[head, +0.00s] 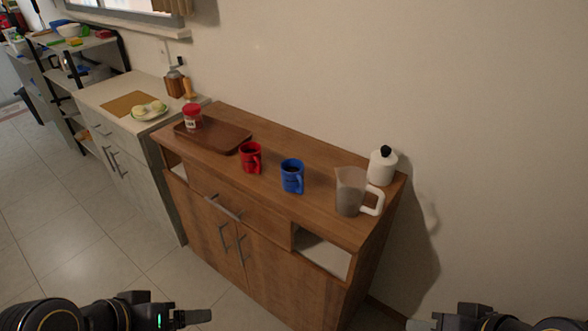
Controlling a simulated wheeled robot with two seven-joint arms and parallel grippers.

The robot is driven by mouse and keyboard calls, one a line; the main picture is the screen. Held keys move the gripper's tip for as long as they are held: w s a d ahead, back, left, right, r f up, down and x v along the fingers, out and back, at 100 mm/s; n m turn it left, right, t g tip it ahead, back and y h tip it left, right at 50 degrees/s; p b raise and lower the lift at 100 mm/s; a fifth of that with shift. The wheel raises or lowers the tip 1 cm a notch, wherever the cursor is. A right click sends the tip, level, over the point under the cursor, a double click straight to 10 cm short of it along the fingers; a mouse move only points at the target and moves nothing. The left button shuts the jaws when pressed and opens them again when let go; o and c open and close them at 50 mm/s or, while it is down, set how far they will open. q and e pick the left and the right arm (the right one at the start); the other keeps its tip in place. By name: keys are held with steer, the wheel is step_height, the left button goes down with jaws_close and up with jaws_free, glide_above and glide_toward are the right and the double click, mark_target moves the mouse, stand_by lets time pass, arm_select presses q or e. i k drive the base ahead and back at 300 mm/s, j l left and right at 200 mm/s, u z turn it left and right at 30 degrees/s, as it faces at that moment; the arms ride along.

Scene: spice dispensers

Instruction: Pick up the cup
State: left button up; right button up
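A red cup (251,157) stands upright on the wooden cabinet (322,234), just right of a dark tray. A blue cup (292,176) stands upright to its right, with its handle facing right. Both cups are free of any gripper. My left gripper (190,317) is at the bottom left, low in front of the cabinet and well away from the cups. One finger shows clearly, and its opening cannot be judged. My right gripper (422,324) is at the bottom right edge, mostly cut off, also far from the cups.
A brown tray (222,138) holds a red-lidded jar (192,117). A clear pitcher (349,192) with a white handle stands right of the blue cup, and a white canister (382,166) stands behind it. A counter (103,94) adjoins at left. Floor is clear before the cabinet.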

mark_target(292, 170)
steer(key=i+j+z, duration=0.25)
steer(key=i+j, duration=0.15)
steer(key=j, duration=0.25)
steer(key=i+j+z, duration=0.1)
steer(key=j, duration=0.25)
steer(key=i+j+z, duration=0.1)
steer(key=i+j, duration=0.15)
steer(key=j, duration=0.15)
steer(key=i+j+z, duration=0.15)
steer(key=j, duration=0.2)
steer(key=i+j+z, duration=0.1)
steer(key=j, duration=0.3)
steer(key=i+j+z, duration=0.1)
steer(key=j, duration=0.3)
steer(key=i+j+z, duration=0.1)
steer(key=j, duration=0.3)
